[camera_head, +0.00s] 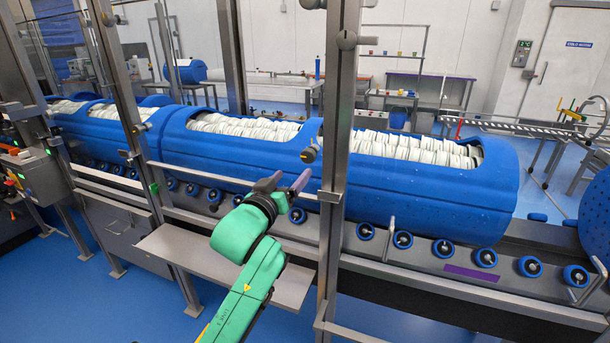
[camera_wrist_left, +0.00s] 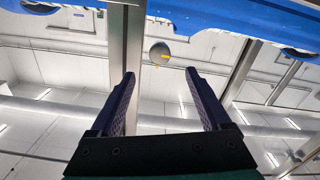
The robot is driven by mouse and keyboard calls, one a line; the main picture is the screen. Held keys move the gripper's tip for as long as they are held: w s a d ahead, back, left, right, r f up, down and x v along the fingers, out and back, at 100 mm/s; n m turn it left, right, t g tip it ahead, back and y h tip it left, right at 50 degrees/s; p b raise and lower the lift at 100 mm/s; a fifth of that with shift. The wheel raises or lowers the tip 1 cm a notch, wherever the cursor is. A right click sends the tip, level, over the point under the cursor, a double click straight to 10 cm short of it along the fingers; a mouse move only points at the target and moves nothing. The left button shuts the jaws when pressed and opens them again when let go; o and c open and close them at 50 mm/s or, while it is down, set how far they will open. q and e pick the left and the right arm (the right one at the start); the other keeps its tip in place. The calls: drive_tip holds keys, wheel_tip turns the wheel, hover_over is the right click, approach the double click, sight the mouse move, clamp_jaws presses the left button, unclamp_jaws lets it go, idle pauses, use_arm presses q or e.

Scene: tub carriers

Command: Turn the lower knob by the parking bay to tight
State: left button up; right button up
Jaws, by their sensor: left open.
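A dark round knob (camera_head: 309,154) with a yellow mark sits low on the steel post, in front of the blue tub. A grey round knob with a yellow mark (camera_wrist_left: 159,54) shows in the left wrist view, ahead of the fingertips and roughly centred between them. A higher knob (camera_head: 346,40) is on the same post. My left gripper (camera_head: 285,182), on a green arm, is open and empty, below and left of the lower knob, apart from it. Its two fingers also show spread in the left wrist view (camera_wrist_left: 160,74). My right gripper is in neither view.
The steel post (camera_head: 334,220) stands just right of my gripper. A horizontal rail (camera_head: 220,179) runs behind it, and a steel shelf (camera_head: 185,252) juts out below left. Blue tubs (camera_head: 430,195) full of white items lie on a conveyor with several blue rollers.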

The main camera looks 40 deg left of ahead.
sight(307, 156)
use_arm(q)
drive_tip(key=x, duration=1)
drive_tip(key=shift+s+r, duration=0.1)
drive_tip(key=shift+r, duration=0.15)
drive_tip(key=shift+s, duration=0.1)
clamp_jaws()
